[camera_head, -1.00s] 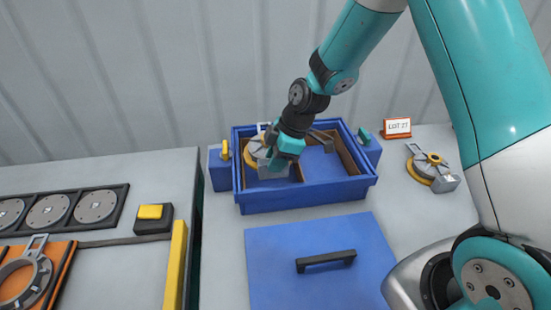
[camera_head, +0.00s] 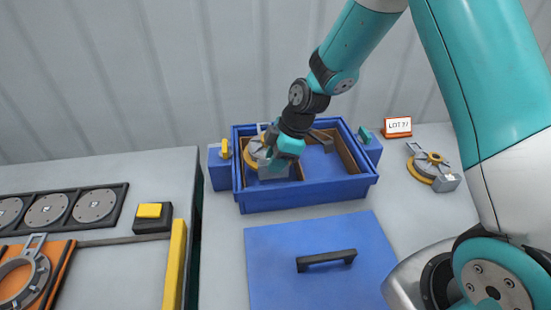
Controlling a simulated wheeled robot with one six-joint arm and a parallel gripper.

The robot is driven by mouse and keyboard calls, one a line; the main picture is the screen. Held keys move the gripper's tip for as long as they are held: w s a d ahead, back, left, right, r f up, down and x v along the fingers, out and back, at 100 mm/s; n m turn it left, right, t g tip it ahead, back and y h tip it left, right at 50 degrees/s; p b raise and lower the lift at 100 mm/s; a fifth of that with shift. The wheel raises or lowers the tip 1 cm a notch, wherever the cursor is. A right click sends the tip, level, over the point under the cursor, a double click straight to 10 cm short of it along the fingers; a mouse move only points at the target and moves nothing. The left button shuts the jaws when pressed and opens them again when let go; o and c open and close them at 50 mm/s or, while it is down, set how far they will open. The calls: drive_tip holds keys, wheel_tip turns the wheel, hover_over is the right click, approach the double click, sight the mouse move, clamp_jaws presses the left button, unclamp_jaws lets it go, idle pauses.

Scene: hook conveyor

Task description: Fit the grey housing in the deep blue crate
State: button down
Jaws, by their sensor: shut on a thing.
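The deep blue crate (camera_head: 305,197) stands open at the back of the table, with brown dividers inside. A grey housing (camera_head: 268,168) with a yellow-orange ring is in the left part of the crate, partly hidden by my gripper. My gripper (camera_head: 275,160) is down inside the crate at its left side, shut on the grey housing. Its fingertips are small and hard to make out. I cannot tell whether the housing rests on the crate floor.
A similar housing (camera_head: 433,168) lies on the table right of the crate, near a "LOT 77" sign (camera_head: 397,127). A blue lid (camera_head: 322,262) with a black handle lies in front. The left bench holds a disc rack (camera_head: 66,222), an orange fixture (camera_head: 35,275) and a yellow bar (camera_head: 175,265).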

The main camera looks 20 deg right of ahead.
sight(275, 175)
drive_tip(key=shift+f+b, duration=2.2)
drive_tip(key=shift+f, duration=0.5)
drive_tip(key=shift+r, duration=0.2)
drive_tip(key=shift+r+p, duration=2.55)
drive_tip(key=shift+r, duration=1)
